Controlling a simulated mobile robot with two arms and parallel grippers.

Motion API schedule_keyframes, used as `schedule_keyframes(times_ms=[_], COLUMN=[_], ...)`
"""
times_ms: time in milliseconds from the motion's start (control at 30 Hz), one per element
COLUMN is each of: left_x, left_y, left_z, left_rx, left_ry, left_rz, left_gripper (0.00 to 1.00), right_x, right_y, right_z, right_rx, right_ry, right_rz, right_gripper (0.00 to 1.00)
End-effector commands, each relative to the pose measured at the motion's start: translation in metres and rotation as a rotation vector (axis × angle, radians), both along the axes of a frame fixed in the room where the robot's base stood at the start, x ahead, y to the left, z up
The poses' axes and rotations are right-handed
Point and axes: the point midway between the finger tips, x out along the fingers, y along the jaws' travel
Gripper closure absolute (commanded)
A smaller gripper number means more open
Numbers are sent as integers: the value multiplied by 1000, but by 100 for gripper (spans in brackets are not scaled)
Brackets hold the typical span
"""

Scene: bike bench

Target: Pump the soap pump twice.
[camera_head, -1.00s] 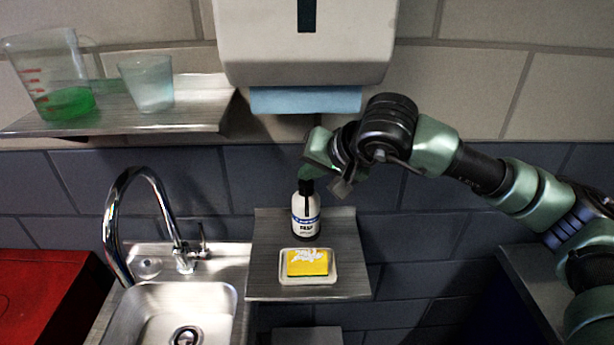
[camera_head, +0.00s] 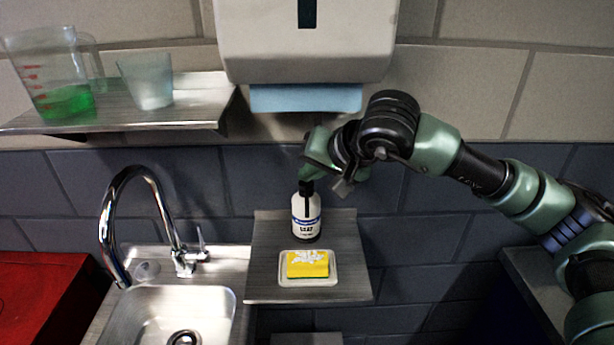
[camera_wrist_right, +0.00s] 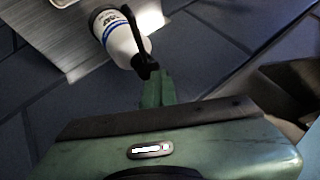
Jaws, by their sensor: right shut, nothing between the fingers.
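The soap pump (camera_head: 306,216) is a white bottle with a blue band and a black pump head. It stands upright on a small metal shelf (camera_head: 345,285) beside the sink. My right gripper (camera_head: 306,182) is shut and points down at the pump head from above. In the right wrist view the bottle (camera_wrist_right: 118,38) is at the top middle, and the shut fingers (camera_wrist_right: 157,90) are right at its black pump head. I cannot tell for sure whether they touch it. My left gripper is not in view.
A dish with a yellow sponge (camera_head: 307,264) sits in front of the bottle. A sink (camera_head: 225,300) with a curved faucet (camera_head: 165,205) is to the left. A towel dispenser (camera_head: 305,55) hangs above. A shelf (camera_head: 150,118) holds a jug (camera_head: 50,80) and a cup (camera_head: 147,82).

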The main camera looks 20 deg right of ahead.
Motion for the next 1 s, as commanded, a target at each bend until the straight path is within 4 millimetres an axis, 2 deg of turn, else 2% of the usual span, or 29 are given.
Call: schedule_keyframes(times_ms=[33,167,700,1000], left_x=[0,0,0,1], left_y=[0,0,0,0], left_z=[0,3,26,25], left_rx=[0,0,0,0], left_ry=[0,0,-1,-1], left_rz=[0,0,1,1], left_gripper=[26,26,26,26], right_x=[-2,-2,0,0], right_y=[-1,-1,-1,0], right_z=[-9,-2,56,58], right_rx=[-7,-6,-4,-2], right_ry=[22,20,5,4], right_rz=[-1,-1,-2,-1], right_gripper=[100,100,100,100])
